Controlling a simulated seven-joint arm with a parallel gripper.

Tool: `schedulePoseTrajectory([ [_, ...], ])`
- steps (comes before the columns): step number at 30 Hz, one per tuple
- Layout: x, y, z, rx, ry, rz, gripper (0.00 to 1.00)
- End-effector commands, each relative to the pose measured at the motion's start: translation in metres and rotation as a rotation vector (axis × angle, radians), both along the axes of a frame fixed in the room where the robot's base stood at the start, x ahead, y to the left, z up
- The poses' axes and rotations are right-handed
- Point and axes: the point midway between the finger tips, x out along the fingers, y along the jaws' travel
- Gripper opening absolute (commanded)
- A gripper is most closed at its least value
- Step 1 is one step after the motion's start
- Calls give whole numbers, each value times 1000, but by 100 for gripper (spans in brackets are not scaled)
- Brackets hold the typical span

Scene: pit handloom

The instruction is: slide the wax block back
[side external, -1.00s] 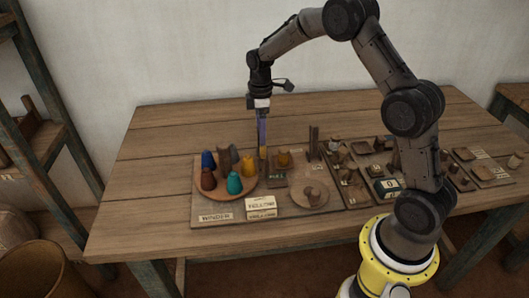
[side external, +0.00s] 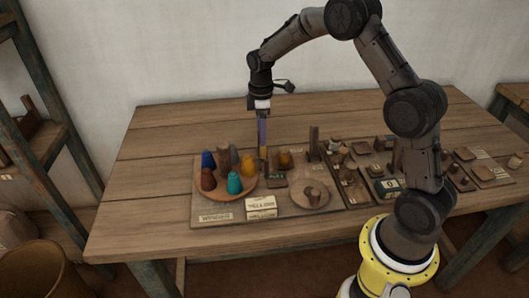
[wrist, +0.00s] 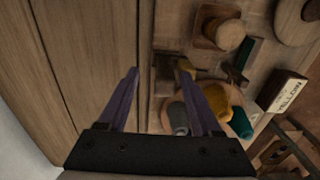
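A small amber piece (side external: 285,158), which looks like the wax block, sits on a brown wooden base on the board. In the wrist view it appears as a tan rounded piece (wrist: 228,34) on a wooden block; I cannot be sure it is the wax. My gripper (side external: 263,153) points straight down at the back edge of the board, just left of the amber piece and apart from it.
A round wooden tray (side external: 213,196) with blue, brown, teal and yellow cones stands left of the amber piece. A dark green block (side external: 277,181) lies in front of it. An upright post (side external: 314,142) stands to the right. The table (side external: 185,126) behind the board is clear.

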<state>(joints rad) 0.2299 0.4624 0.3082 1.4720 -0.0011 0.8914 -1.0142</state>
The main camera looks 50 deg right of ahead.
Motion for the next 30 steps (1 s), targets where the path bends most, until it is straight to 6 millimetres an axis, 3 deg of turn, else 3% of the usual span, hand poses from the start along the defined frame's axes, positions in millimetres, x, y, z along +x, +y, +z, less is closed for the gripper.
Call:
schedulePoseTrajectory([
  [2, -4, 2, -5, 6, 17, 0, 62],
  [21, -1, 1, 53, 2, 6, 0, 62],
  [30, -1, 1, 60, 3, 7, 0, 62],
])
